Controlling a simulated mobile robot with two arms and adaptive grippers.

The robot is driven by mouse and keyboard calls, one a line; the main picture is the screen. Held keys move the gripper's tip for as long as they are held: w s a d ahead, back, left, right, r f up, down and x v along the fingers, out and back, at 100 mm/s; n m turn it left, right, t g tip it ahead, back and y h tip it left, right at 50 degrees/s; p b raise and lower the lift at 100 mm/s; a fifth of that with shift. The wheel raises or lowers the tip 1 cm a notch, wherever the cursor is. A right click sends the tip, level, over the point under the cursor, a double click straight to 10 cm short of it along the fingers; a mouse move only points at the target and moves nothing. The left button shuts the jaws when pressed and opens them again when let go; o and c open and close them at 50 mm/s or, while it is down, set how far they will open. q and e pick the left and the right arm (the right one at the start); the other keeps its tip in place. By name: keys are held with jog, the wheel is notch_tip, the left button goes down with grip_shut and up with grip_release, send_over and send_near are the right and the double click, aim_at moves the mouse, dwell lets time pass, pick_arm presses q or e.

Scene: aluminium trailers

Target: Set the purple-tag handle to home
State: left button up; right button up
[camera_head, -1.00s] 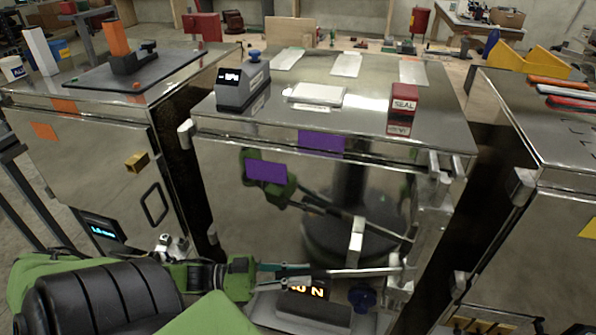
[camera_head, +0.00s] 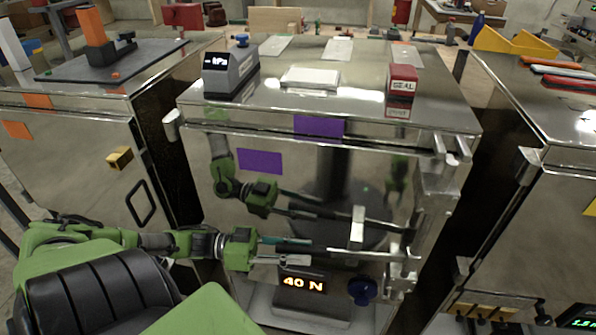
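The middle aluminium trailer carries a purple tag (camera_head: 260,161) on its door and another purple tag (camera_head: 318,126) on its top edge. The metal handle (camera_head: 375,252) is a bar lying nearly level low on the door, reaching to the latch post at right. An upright metal block (camera_head: 357,228) stands at its left part. My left gripper (camera_head: 308,251) is open and empty, its two fingers apart, just left of the handle's end and seemingly not touching it. The polished door mirrors my green arm. My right gripper is not in view.
A kPa gauge (camera_head: 231,72) and a red SEAL block (camera_head: 402,82) sit on top. Trailers with orange tags (camera_head: 18,130) at left and long bars (camera_head: 565,70) at right flank it.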

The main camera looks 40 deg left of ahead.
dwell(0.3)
pick_arm(q)
jog(key=v, duration=1.2)
